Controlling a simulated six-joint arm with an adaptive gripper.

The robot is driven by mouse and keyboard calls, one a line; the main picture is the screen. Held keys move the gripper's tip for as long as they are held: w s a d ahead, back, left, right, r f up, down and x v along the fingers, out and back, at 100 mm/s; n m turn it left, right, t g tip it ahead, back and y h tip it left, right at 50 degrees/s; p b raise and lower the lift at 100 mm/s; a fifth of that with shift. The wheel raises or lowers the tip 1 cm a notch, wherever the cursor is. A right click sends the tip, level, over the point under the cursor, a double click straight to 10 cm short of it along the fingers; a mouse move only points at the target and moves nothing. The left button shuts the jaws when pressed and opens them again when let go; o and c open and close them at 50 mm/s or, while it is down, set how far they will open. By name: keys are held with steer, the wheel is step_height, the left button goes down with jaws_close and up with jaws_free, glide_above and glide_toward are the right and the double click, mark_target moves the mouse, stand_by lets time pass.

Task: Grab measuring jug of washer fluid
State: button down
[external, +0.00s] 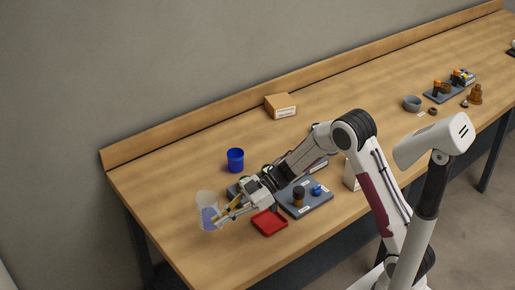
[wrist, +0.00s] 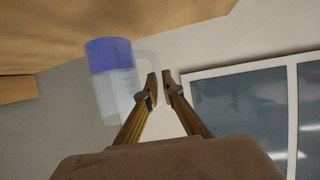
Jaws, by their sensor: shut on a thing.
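The measuring jug (external: 207,208) is clear with blue washer fluid low inside, near the left end of the bench in the external view. It looks upright. In the wrist view the jug (wrist: 115,85) appears upside down, with the blue part at the top and its pale handle toward my fingers. My gripper (external: 222,217) is at the jug's right side. Its fingertips (wrist: 160,86) are shut on the handle, with only a narrow gap between them. I cannot tell whether the jug's base touches the bench.
A red tray (external: 269,223) lies close to the right of my gripper. A blue cup (external: 235,160) stands behind it. A grey mat (external: 318,203) with small parts lies further right, and a cardboard box (external: 280,106) stands at the back. The bench's left end is clear.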

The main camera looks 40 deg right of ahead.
mark_target(220, 212)
steer(key=shift+r, duration=2.55)
steer(key=shift+r, duration=0.15)
